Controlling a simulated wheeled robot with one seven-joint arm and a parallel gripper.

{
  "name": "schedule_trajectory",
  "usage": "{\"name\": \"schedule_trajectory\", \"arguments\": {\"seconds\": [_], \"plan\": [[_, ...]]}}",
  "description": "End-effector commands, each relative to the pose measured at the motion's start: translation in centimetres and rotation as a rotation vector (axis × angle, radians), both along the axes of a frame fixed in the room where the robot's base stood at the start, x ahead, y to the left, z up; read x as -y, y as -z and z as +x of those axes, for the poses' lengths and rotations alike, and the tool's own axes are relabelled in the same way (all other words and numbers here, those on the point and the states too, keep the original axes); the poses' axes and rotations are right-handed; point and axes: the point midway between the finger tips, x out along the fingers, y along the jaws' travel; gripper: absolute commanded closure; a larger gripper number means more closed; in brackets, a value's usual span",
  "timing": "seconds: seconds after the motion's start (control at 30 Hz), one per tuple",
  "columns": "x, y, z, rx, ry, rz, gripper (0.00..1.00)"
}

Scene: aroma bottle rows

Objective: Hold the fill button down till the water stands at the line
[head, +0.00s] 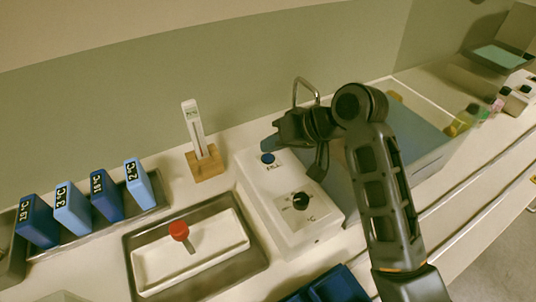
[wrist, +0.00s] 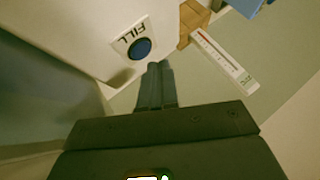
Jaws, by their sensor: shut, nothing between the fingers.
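The blue round fill button (head: 267,158) is on top of a white control box (head: 310,232), beside the printed word FILL. In the wrist view the button (wrist: 140,48) shows whole, just beyond my fingertips. My gripper (head: 266,145) is shut and empty, with its tips close over the button's far side; its fingers (wrist: 154,68) end near the button's edge in the wrist view. I cannot tell whether they touch it. A curved metal spout (head: 306,82) rises behind my gripper. The bath right of the box is partly hidden by my arm; no water level or line can be made out.
A black dial (head: 300,200) marked °C is on the same box. A thermometer in a wooden block (head: 206,163) stands left of it. Several blue temperature-labelled blocks (head: 107,195) stand far left; bottles (head: 465,119) stand far right.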

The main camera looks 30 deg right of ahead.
Motion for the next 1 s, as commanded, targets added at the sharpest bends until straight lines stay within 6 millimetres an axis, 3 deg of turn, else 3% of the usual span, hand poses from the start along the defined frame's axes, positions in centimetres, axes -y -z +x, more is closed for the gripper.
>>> {"name": "schedule_trajectory", "arguments": {"seconds": [0.63, 1.0], "plan": [[0.0, -4.9, 0.0, 0.0, 0.0, 0.0, 1.0], [0.0, -5.0, 0.0, 0.0, 0.0, 0.0, 1.0]]}}
